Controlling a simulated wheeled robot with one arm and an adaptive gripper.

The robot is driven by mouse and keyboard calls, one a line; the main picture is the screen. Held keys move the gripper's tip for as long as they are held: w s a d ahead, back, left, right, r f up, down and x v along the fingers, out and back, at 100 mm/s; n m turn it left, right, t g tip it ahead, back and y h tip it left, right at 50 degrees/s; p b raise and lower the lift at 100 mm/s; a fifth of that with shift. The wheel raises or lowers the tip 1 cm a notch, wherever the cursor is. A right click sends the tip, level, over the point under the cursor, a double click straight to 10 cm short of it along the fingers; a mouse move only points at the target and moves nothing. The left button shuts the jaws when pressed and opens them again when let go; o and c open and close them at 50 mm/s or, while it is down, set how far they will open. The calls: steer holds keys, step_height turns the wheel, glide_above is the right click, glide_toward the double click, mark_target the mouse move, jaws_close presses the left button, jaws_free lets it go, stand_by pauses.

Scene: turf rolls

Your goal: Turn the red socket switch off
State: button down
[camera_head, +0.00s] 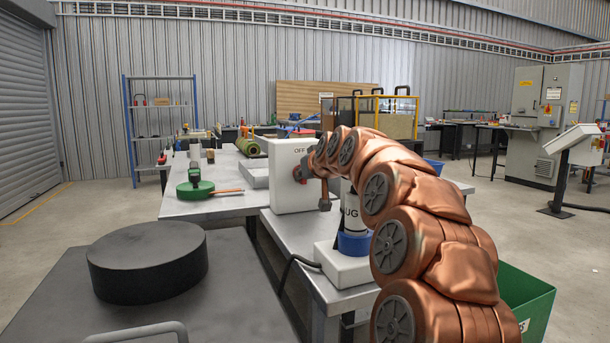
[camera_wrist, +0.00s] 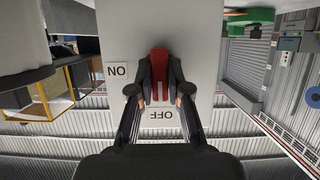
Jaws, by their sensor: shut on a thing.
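The red socket switch is a red handle (camera_wrist: 160,72) on the front of a white box (camera_head: 286,197) standing on a grey table. In the wrist view, which is upside down, the handle is upright in the picture, in line with the OFF label (camera_wrist: 161,115). The ON label (camera_wrist: 117,71) is off to the left side of it. My gripper (camera_wrist: 160,92) is shut on the handle, one finger on each side. In the head view my gripper (camera_head: 306,172) is at the box front, and the handle shows only as a bit of red.
A white and blue plug (camera_head: 353,240) with a dark cable stands on the table in front of the box. A green tape reel (camera_head: 195,187) lies on the table at left. A black round block (camera_head: 148,262) is in the foreground. A green bin (camera_head: 528,297) stands at right.

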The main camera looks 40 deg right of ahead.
steer(key=c, duration=1.1)
jaws_free()
steer(key=shift+s, duration=0.1)
steer(key=v, duration=0.7)
steer(key=shift+s+r, duration=0.1)
steer(key=shift+s, duration=0.05)
